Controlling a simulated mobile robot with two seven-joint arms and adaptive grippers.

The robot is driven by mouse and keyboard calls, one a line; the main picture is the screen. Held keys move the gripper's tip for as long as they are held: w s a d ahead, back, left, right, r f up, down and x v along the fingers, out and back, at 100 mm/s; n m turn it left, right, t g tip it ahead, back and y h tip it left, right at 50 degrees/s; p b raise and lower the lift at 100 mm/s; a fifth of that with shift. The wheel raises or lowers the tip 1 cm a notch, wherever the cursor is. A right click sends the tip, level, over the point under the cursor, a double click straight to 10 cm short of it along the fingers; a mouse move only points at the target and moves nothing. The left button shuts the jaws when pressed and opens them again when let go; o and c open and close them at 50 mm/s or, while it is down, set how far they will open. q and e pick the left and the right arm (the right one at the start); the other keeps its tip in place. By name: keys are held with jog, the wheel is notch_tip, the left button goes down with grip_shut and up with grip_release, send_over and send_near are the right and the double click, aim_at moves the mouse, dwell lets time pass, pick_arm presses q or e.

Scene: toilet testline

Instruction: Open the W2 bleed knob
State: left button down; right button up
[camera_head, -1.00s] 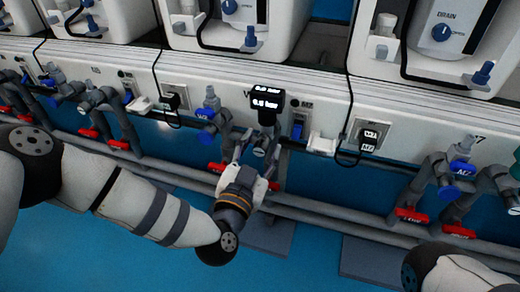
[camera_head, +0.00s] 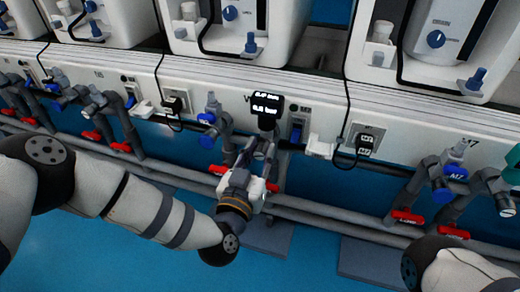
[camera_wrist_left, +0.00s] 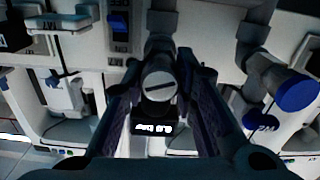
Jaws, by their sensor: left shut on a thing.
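The W2 station's pipe fitting carries a black gauge box (camera_head: 268,103) with lit readouts, in the middle of the head view. My left gripper (camera_head: 252,152) reaches up to the fitting just below this box. In the left wrist view, a round grey knob with a dark slot (camera_wrist_left: 158,86) sits between the two dark fingers of my left gripper (camera_wrist_left: 158,76). The fingers are closed in on its sides. The lit box (camera_wrist_left: 153,128) shows behind it. The knob is mostly hidden by the gripper in the head view. Only part of my right arm shows, without its gripper.
Blue-capped valves (camera_head: 207,118) stand to the left, and another blue knob (camera_head: 455,171) marked M7 to the right. Red-handled valves (camera_head: 407,216) line the grey pipes (camera_head: 330,220) below. A cable and plug (camera_head: 365,143) hang right of the gauge. The blue floor in front is clear.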

pick_arm(q)
jog(key=n, duration=0.2)
jog(key=shift+n+p, duration=0.3)
jog(key=shift+n, duration=0.1)
jog(key=n, duration=0.3)
jog(key=shift+f+n, duration=0.1)
jog(key=shift+n, duration=0.2)
jog(key=n, duration=0.3)
jog(key=shift+s, duration=0.1)
jog(key=shift+n, duration=2.1)
jog(key=shift+d, duration=0.1)
jog(key=c, duration=1.3)
grip_release()
jog(key=v, duration=1.2)
